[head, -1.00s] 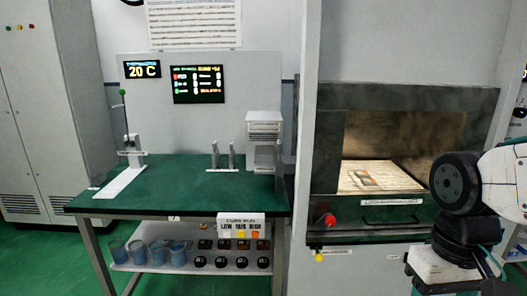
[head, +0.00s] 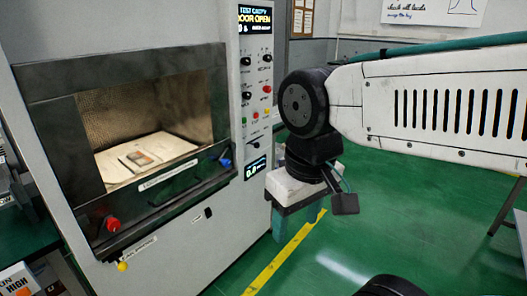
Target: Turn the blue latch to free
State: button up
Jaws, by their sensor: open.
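The blue latch (head: 226,162) is a small blue knob at the right end of the dark lower front of the microwave chamber (head: 150,130). I cannot tell from its shape which way it is turned. A red knob (head: 113,223) sits at the left end of the same dark front.
The chamber is open, with a pale plate (head: 160,150) and a small flat piece inside. The display (head: 255,17) reads DOOR OPEN. A control panel with knobs (head: 250,95) is right of the chamber. Green floor with a yellow line (head: 280,257) is free at the right.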

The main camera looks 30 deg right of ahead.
aim_at(224, 160)
jog(key=z, duration=0.3)
jog(key=k, duration=0.4)
jog(key=z, duration=1.35)
jog(key=i, duration=0.65)
jog(key=u, duration=0.85)
jog(key=i, duration=0.3)
jog(key=u, duration=0.2)
